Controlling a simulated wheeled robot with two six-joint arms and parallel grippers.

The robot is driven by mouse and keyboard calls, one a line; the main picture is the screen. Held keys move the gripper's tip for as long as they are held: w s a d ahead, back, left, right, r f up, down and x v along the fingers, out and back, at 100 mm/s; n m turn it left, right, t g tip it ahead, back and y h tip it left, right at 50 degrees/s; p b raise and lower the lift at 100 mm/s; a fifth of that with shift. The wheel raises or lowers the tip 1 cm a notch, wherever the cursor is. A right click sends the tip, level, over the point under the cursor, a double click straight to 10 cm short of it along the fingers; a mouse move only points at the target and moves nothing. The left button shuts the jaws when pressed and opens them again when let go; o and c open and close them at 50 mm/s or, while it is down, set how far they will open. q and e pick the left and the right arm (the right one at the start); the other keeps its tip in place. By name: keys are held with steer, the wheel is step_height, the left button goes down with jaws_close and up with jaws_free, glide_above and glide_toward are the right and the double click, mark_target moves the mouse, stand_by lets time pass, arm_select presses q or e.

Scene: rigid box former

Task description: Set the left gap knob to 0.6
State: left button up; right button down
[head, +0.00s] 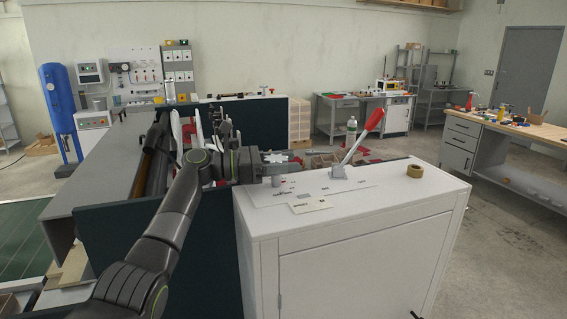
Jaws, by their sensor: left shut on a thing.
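My left gripper (277,170) reaches in from the left over the top of a white cabinet (400,203). It is shut on a small grey knob (276,181) that stands on the panel at the cabinet's left part. The gripper hides most of the knob, and its scale is too small to read. A lever with a red handle (373,121) leans up to the right on the same panel. My right gripper is not in the view.
A bottle (351,129) stands behind the lever. The cabinet's front right top is clear.

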arm_select(q)
steer(key=shift+s+f+m+g+b, duration=0.15)
steer(key=shift+m+g+b, duration=0.1)
steer(key=shift+m+g, duration=0.5)
steer(key=shift+s+m+g+b, duration=0.1)
steer(key=shift+m+g+b, duration=0.2)
steer(key=shift+g, duration=0.75)
steer(key=o, duration=0.9)
steer(key=shift+o, duration=0.3)
